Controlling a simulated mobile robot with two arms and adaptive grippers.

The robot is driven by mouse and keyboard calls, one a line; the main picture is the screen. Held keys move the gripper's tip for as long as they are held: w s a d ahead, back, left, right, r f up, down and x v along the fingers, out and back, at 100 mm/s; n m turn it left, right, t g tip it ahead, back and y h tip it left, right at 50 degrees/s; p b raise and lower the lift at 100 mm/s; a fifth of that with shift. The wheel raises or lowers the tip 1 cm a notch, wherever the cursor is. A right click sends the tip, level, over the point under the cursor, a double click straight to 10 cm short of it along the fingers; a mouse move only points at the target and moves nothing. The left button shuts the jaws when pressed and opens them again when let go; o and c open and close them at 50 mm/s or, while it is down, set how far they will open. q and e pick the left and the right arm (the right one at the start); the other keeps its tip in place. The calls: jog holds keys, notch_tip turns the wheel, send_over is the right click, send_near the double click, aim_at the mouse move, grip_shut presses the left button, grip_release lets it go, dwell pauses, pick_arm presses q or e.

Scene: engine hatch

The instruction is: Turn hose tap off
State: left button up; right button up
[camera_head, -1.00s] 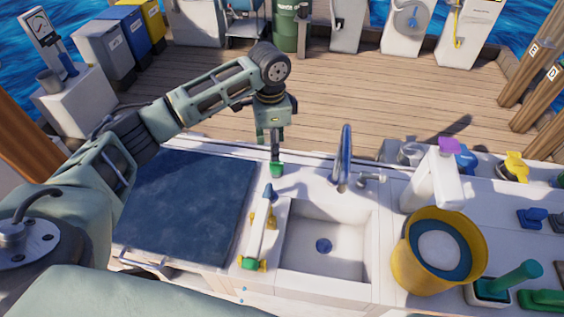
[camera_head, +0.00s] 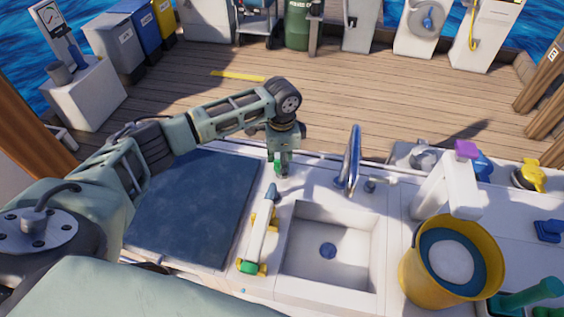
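A small green piece (camera_head: 277,167), which may be the hose tap's handle, is at the back edge of the white counter, left of the sink. My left gripper (camera_head: 283,169) reaches down right at it, and its fingers partly cover it. I cannot tell whether the fingers touch it or how far they are closed. A white hand piece (camera_head: 258,233) with a blue tip and yellow and green fittings lies left of the sink. My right gripper is not in view.
A yellow bucket (camera_head: 422,281) and a white stand with a purple top (camera_head: 450,190) are on the right. A dark blue panel (camera_head: 190,208) lies left.

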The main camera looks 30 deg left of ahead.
pick_arm(q)
jog(key=shift+f, duration=0.15)
jog(key=c, duration=1)
jog(key=shift+s, duration=0.1)
